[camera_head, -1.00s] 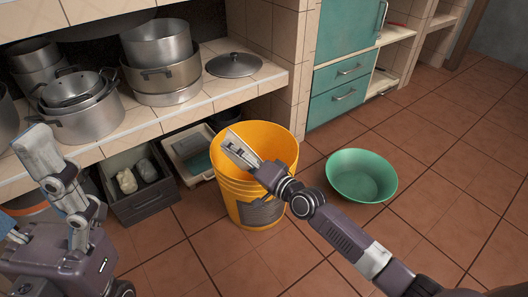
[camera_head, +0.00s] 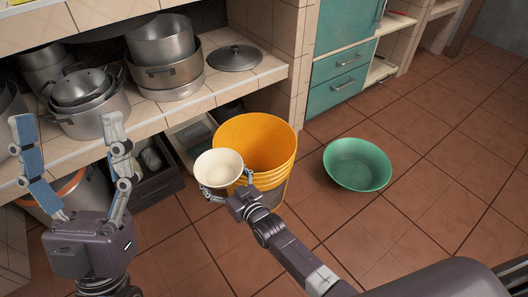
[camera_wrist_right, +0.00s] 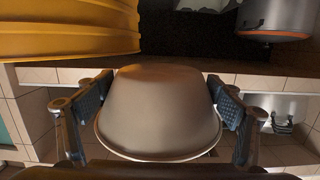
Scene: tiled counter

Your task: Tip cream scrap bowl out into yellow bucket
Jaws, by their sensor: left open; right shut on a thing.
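The cream scrap bowl (camera_head: 219,167) is in my right gripper (camera_head: 225,190), held beside the near left of the yellow bucket's rim. In the head view its hollow faces up toward the camera and looks empty of visible scraps. In the right wrist view the bowl (camera_wrist_right: 160,110) sits between both fingers of the right gripper (camera_wrist_right: 158,112). The yellow bucket (camera_head: 270,150) stands on the floor, and part of it shows in the right wrist view (camera_wrist_right: 65,35). My left gripper (camera_head: 70,140) is open and empty, its fingers spread upright at the left.
A green basin (camera_head: 357,164) stands on the floor right of the bucket. Pots (camera_head: 165,65) and a lid (camera_head: 234,58) stand on the tiled counter (camera_head: 205,98). A dark crate (camera_head: 158,187) is below it. The floor at right is clear.

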